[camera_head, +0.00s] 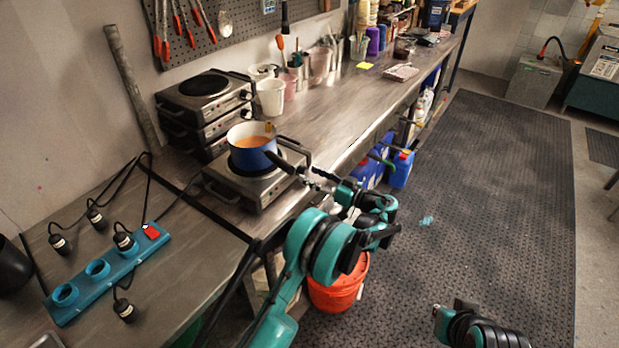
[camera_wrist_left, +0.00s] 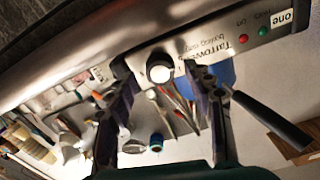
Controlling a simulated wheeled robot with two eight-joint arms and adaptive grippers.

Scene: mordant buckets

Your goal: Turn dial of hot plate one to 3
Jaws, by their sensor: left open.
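Hot plate one (camera_head: 243,190) is a grey metal unit on the bench, with a blue pot (camera_head: 250,153) on top. In the left wrist view its front panel (camera_wrist_left: 215,45) carries a label "one" (camera_wrist_left: 285,17), and the dial (camera_wrist_left: 160,68) is a round knob with a pale face. My left gripper (camera_wrist_left: 158,80) is open, with a dark finger on each side of the dial. The dial is hidden in the head view, where the gripper (camera_head: 312,181) is at the plate's front right. I cannot read the dial's setting. Part of my right arm shows at the bottom right.
Stacked hot plates (camera_head: 205,110) stand behind. The pot's dark handle (camera_head: 289,162) reaches over the plate's front, close to my left gripper. A blue power strip (camera_head: 105,275) with plugs and cables lies at left. An orange bucket (camera_head: 338,290) stands below the bench.

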